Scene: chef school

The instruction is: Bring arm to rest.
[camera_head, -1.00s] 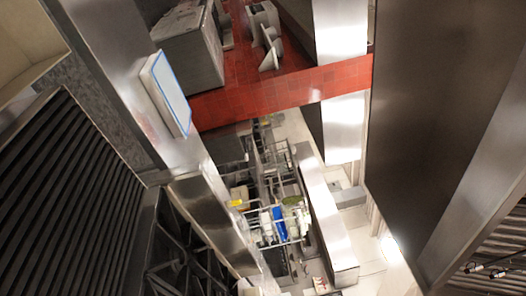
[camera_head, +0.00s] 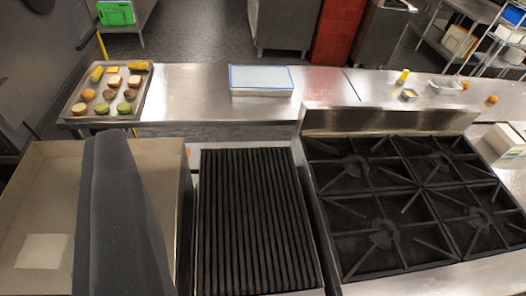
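My gripper is not in view in the head camera. I cannot tell its opening or whether it holds anything. A long dark grey shape (camera_head: 122,215) stands over the left box-like appliance; I cannot tell whether it is part of my arm or of the kitchen.
A black ribbed grill (camera_head: 255,220) is at the centre and a black gas stove (camera_head: 400,205) at right. Behind runs a steel counter (camera_head: 190,95) with a food tray (camera_head: 140,90), a blue-edged white box (camera_head: 262,80) and small items. The left appliance (camera_head: 45,215) has pale walls.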

